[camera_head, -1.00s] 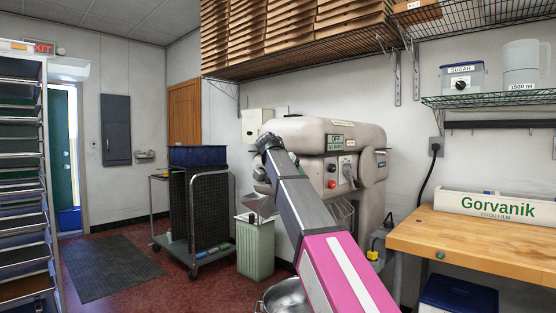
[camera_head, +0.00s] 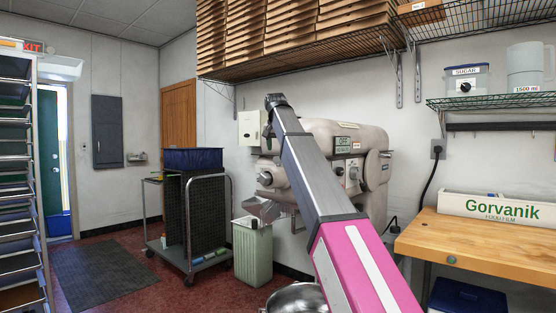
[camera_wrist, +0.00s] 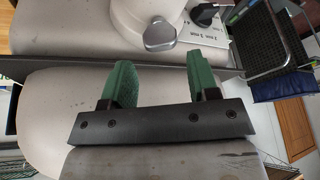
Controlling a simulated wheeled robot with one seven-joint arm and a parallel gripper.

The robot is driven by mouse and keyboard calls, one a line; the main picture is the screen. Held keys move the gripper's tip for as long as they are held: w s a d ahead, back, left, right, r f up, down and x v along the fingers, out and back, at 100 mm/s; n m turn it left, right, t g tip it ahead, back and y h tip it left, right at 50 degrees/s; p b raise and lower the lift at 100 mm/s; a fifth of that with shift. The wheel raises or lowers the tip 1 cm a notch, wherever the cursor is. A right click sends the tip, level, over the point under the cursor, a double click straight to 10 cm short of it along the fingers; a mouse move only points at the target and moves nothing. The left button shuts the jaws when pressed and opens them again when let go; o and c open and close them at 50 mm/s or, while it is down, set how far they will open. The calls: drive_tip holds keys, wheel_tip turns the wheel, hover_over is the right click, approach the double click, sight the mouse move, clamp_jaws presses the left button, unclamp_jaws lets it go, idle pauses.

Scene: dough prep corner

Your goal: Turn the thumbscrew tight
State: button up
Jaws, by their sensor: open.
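The thumbscrew (camera_wrist: 160,34) is a silver, flat-headed screw on the side of a pale round hub (camera_wrist: 132,12) in the wrist view. The hub belongs to the beige dough mixer (camera_head: 320,135). My gripper (camera_wrist: 164,70) is open and empty, with its two green fingers spread. In the wrist view the thumbscrew shows beyond the fingertips, between their lines and apart from them. In the head view my arm crosses in front of the mixer, and I cannot make out the fingers or the thumbscrew there.
A black knob (camera_wrist: 204,14) and a printed label sit right of the thumbscrew. In the head view, a metal chute (camera_head: 262,208) hangs over a green bin (camera_head: 252,250). A cart (camera_head: 192,215) stands left of it, and a wooden bench (camera_head: 490,240) is at right.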

sight(278, 158)
drive_tip(key=x, duration=0.6)
drive_tip(key=c, duration=0.7)
